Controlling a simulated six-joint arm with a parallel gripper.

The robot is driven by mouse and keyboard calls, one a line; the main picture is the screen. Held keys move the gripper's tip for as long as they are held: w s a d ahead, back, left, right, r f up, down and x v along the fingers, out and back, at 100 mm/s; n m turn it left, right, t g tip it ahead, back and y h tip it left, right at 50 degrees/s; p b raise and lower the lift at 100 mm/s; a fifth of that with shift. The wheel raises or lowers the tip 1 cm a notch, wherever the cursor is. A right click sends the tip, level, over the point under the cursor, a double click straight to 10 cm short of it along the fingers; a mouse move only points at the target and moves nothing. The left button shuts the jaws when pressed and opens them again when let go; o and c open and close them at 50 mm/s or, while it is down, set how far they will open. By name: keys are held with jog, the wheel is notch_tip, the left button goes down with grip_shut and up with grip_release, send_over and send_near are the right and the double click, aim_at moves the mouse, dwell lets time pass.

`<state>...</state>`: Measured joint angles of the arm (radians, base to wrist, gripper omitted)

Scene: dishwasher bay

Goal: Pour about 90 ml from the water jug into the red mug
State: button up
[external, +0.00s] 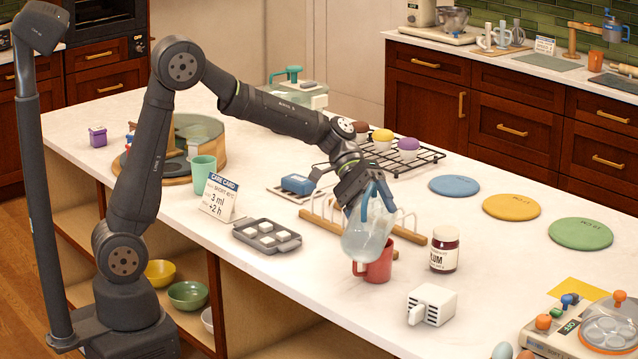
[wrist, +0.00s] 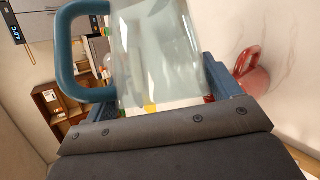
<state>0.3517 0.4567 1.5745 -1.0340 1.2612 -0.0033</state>
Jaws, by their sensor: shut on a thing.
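The water jug (external: 366,238) is clear, with a blue handle (external: 386,194). My gripper (external: 366,198) is shut on it and holds it off the counter, tilted. The jug also fills the upper middle of the wrist view (wrist: 155,50), with its handle (wrist: 68,60) to the left. The red mug (external: 378,268) stands upright on the counter, just behind and below the jug, which hides part of it. It also shows in the wrist view (wrist: 252,76), right of the jug. I cannot tell whether water is leaving the jug or what the mug holds.
A plum jar (external: 444,249) stands right of the mug. A wooden rack (external: 405,232) is close behind it, and a white block-like item (external: 432,305) lies in front. A tray with white pieces (external: 266,236) is to the left. Coloured discs (external: 511,207) lie to the right.

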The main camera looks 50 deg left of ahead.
aim_at(361, 255)
jog(key=shift+s+d+f+m+t+y, duration=0.1)
jog(key=shift+s+d+m+t+y, duration=0.1)
jog(key=shift+s+d+t+y, duration=0.25)
jog(key=shift+s+d+f+m+t+y, duration=0.15)
jog(key=shift+s+m+t, duration=0.1)
jog(key=shift+s, duration=0.35)
jog(key=shift+s+d+f+m+t+y, duration=0.1)
jog(key=shift+s+f+m+t+y, duration=0.15)
jog(key=shift+f+t+y, duration=0.3)
jog(key=shift+s+d+f+m+t+y, duration=0.1)
jog(key=shift+f+m+t+y, duration=0.25)
jog(key=shift+t, duration=0.4)
dwell(0.3)
jog(key=shift+s+d+f+m+t+y, duration=0.4)
jog(key=shift+s+f+t+y, duration=0.25)
jog(key=shift+t, duration=0.25)
jog(key=shift+s+d+f+t+y, duration=0.3)
jog(key=shift+s+t, duration=0.2)
jog(key=shift+s, duration=0.1)
jog(key=shift+s+d+f+m+t+y, duration=0.1)
jog(key=shift+s+d+m+t+y, duration=0.2)
jog(key=shift+s+t, duration=0.2)
jog(key=shift+s+d+f+m+t+y, duration=0.15)
jog(key=shift+s+d+m+t, duration=0.15)
jog(key=shift+s+t, duration=0.15)
jog(key=shift+s+d+t+y, duration=0.25)
jog(key=shift+s+t+y, duration=0.05)
jog(key=shift+s+t, duration=0.25)
